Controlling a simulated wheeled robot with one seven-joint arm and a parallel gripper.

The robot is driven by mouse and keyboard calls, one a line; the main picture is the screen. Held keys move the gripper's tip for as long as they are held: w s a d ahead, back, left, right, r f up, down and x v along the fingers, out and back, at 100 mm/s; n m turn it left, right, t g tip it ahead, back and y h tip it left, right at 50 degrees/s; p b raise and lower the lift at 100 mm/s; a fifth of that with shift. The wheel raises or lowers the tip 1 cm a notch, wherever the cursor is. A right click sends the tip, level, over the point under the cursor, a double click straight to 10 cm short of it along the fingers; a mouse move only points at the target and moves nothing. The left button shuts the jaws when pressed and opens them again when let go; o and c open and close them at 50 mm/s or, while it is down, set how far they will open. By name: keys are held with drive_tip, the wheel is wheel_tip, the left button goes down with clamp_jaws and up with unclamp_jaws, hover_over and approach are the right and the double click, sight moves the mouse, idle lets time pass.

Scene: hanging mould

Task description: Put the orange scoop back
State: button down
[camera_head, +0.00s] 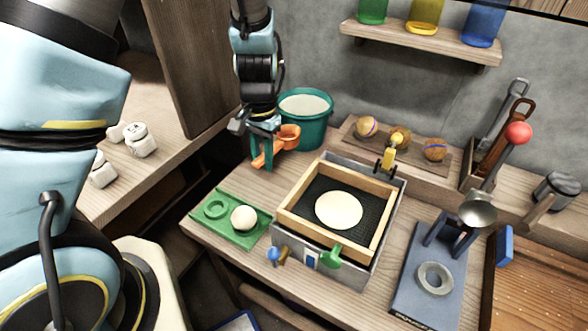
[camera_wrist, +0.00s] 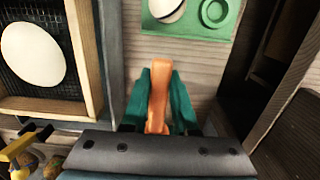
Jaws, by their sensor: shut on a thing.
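The orange scoop (camera_head: 288,138) is in my gripper (camera_head: 262,158), with its bowl toward the green bucket (camera_head: 308,133) and its handle between my green fingers. The bowl overlaps the bucket's left front side in the head view; whether they touch, I cannot tell. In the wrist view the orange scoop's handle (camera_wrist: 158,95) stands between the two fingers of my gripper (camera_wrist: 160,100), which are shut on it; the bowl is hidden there. The bucket holds something pale. Whether the scoop touches the table is unclear.
A wooden-framed mould (camera_head: 290,212) with a pale disc stands right of my gripper. A green tray (camera_head: 245,238) with a pale ball lies in front. A shelf board (camera_head: 350,142) with several balls is behind. Bare table lies between the tray and my gripper.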

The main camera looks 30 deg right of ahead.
sight(268, 201)
drive_tip(key=f, duration=1.3)
drive_tip(key=shift+w+d, duration=0.3)
drive_tip(key=shift+f, duration=0.1)
drive_tip(key=shift+f, duration=0.15)
drive_tip(key=c, duration=0.7)
unclamp_jaws()
drive_tip(key=r, duration=0.6)
drive_tip(key=r+b, duration=0.1)
drive_tip(key=r, duration=0.5)
drive_tip(key=shift+w+d+r, duration=0.1)
drive_tip(key=shift+d+r, duration=0.1)
drive_tip(key=shift+r, duration=0.05)
